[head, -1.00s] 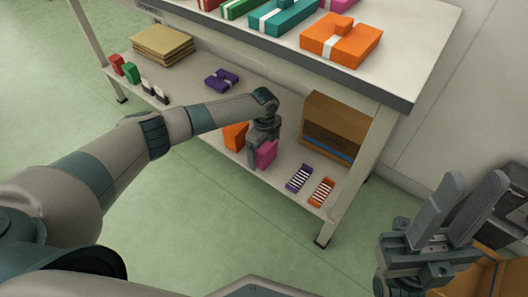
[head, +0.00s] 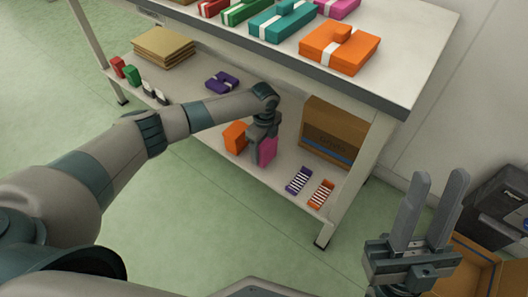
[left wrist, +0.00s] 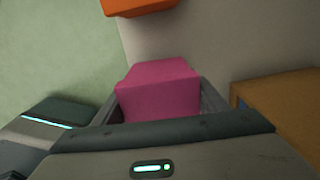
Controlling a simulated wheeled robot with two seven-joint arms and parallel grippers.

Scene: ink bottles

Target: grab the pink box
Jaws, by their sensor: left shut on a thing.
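The pink box (head: 267,151) stands on the lower shelf of the workbench, partly hidden by my left gripper. My left gripper (head: 258,155) reaches down over it from the left. In the left wrist view the pink box (left wrist: 158,90) sits between the two fingers, and the gripper is shut on it. I cannot tell whether the box is clear of the shelf. My right gripper (head: 425,215) is at the lower right, fingers up, open and empty, away from the bench.
An orange box (head: 235,137) is close beside the pink one. A cardboard box (head: 330,130) stands to its right. Purple (head: 299,180) and orange striped pieces (head: 321,194) lie near the shelf's front. The tabletop (head: 420,50) overhangs the shelf.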

